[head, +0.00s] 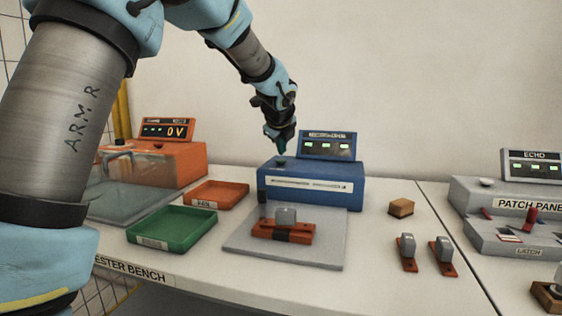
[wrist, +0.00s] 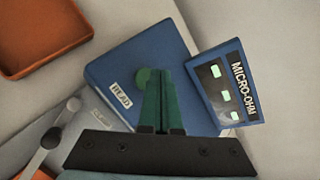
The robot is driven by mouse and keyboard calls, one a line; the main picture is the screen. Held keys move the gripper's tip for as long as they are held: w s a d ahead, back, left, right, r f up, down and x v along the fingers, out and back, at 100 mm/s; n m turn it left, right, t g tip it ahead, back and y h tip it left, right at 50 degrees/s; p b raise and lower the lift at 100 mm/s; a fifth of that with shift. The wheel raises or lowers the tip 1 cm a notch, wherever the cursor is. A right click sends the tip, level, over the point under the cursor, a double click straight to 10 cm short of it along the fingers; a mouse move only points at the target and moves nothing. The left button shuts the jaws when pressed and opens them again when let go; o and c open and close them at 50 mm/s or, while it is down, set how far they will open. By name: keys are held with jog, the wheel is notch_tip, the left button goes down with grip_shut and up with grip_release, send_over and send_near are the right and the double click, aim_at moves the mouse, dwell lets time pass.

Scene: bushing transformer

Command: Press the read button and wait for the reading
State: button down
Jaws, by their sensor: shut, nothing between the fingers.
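The blue micro-ohm meter (head: 312,190) stands on the bench against the wall. Its tilted display panel (head: 328,147) shows small lit windows, also in the wrist view (wrist: 226,88), too small to read. The round green read button (wrist: 141,77) is on the box top beside a READ label (wrist: 121,93); in the head view it is a dark cap (head: 281,162). My gripper (head: 281,150) is shut and empty, pointing down just above the button. In the wrist view its green fingers (wrist: 166,84) partly cover the button's right side. I cannot tell whether they touch it.
A grey plate (head: 245,246) with a clamped orange part (head: 268,229) lies in front of the meter. Green (head: 170,238) and orange (head: 217,201) trays are left. An orange tester (head: 180,160) reads 0V. A wooden block (head: 401,208) and two small parts are right.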

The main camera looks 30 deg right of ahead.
aim_at(282, 161)
jog(key=shift+f, duration=0.1)
dwell(0.7)
jog(key=shift+f, duration=0.3)
jog(key=shift+f+b, duration=0.45)
jog(key=shift+f, duration=0.1)
dwell(0.9)
jog(key=shift+r, duration=0.15)
jog(key=shift+r+p, duration=0.8)
jog(key=shift+p, duration=0.15)
jog(key=shift+r, duration=0.15)
notch_tip(282, 161, up, 5)
jog(key=p, duration=0.5)
